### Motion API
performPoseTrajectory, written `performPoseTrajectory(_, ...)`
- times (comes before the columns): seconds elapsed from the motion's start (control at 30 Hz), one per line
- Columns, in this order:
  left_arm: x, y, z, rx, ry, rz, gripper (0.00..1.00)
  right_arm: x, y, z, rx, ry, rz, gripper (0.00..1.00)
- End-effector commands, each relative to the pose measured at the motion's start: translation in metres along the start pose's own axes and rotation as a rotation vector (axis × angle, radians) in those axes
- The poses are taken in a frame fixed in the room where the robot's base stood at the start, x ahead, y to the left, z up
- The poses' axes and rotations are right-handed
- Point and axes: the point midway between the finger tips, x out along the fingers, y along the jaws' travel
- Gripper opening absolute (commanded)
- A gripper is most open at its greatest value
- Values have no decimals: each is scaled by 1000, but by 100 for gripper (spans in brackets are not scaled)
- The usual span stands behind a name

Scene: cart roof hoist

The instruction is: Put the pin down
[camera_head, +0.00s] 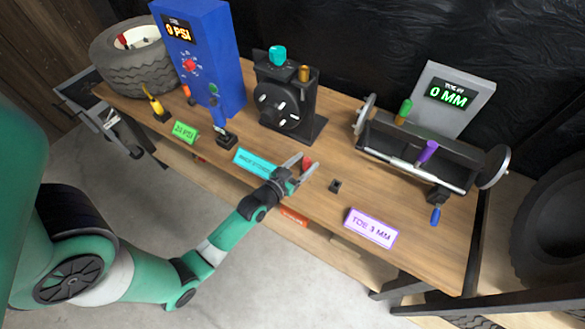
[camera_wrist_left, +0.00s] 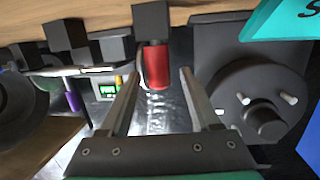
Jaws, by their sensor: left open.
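The red pin (camera_head: 306,163) shows near my left gripper's fingertips, above the wooden bench. In the left wrist view, which is upside down, the red pin (camera_wrist_left: 156,65) stands in a black block (camera_wrist_left: 152,22) on the bench top. My left gripper (camera_head: 304,166) is open, and it also shows in the left wrist view (camera_wrist_left: 158,75). Its fingers lie on either side of the pin, with gaps. The block is hidden by the gripper in the head view. My right gripper is in neither view.
An empty-looking black block (camera_head: 335,186) stands to the right of the gripper. The black hub stand (camera_head: 285,105) is behind it, and the blue gauge cabinet (camera_head: 205,60) is at the left. A toe gauge bench (camera_head: 415,145) stands at the right.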

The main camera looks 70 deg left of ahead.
Motion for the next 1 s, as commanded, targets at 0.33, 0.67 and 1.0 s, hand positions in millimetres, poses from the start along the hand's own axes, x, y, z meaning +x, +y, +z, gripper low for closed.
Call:
performPoseTrajectory(0.33, -72, 0, -4, -3, 6, 1, 63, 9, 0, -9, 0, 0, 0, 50)
performPoseTrajectory(0.67, -77, 0, -5, -3, 9, 1, 63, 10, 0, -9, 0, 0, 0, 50)
performPoseTrajectory(1.0, -38, 38, -89, 10, 148, 99, 63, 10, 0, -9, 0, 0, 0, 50)
